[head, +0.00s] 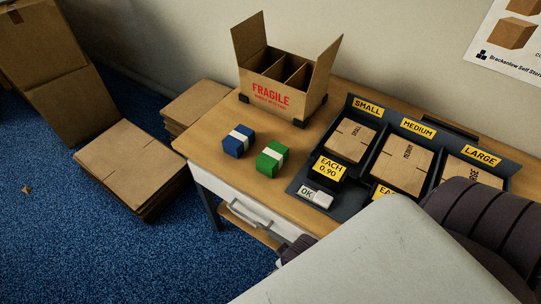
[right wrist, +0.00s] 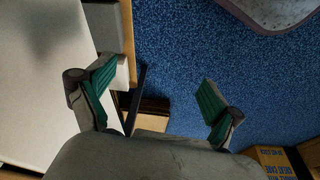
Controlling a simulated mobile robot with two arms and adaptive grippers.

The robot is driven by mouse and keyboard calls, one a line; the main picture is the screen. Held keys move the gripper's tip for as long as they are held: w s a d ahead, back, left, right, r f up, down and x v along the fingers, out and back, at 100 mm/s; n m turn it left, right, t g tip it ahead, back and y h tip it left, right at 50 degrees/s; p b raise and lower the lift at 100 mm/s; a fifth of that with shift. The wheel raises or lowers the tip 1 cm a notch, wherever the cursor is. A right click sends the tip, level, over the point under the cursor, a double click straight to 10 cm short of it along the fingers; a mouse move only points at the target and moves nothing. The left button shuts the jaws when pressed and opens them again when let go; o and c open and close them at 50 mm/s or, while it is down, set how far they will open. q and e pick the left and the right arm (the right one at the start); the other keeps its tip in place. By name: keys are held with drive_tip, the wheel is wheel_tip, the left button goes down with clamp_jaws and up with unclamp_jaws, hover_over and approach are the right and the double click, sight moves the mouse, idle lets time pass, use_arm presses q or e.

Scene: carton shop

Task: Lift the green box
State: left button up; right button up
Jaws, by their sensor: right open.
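The green box (head: 271,160) has a pale band around it and sits on the wooden table (head: 215,165) near its front edge. A similar blue box (head: 238,141) stands just left of it, with a small gap. My right gripper (right wrist: 160,78) shows in the right wrist view, its green-padded fingers spread wide, with nothing between them. Blue carpet and a dark table leg (right wrist: 138,95) lie behind the fingers. The green box does not show in that view. In the head view part of my arm covers the lower right. My left gripper is in neither view.
An open divided FRAGILE carton (head: 275,93) stands behind the boxes. Right of the green box is a dark tray (head: 300,184) with price signs and carton stacks. A drawer handle (head: 243,215) sticks out in front. Flat carton stacks (head: 130,163) lie on the carpet at left.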

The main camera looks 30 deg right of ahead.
drive_tip(key=w+d+r+t+b, duration=0.1)
drive_tip(key=w+r+t+b, duration=0.15)
drive_tip(key=r, duration=0.95)
drive_tip(key=w+a+r+t, duration=0.1)
drive_tip(key=w+r+t, duration=1)
drive_tip(key=w+r, duration=0.8)
drive_tip(key=w+a+r+n+t+y, duration=0.4)
drive_tip(key=a+r+n+y, duration=0.25)
drive_tip(key=r, duration=0.25)
drive_tip(key=s+a+r+n+g+y, duration=0.2)
drive_tip(key=s+a+n+g+y, duration=0.1)
drive_tip(key=a+n+g+y, duration=1)
drive_tip(key=g+h, duration=0.7)
drive_tip(key=h, duration=1.3)
hover_over(272, 154)
drive_tip(key=shift+n, duration=0.45)
wheel_tip(272, 154, down, 20)
drive_tip(key=shift+a+r, duration=0.1)
drive_tip(key=shift+r, duration=0.05)
drive_tip(key=shift+d+f, duration=0.2)
drive_tip(key=shift+f, duration=2.9)
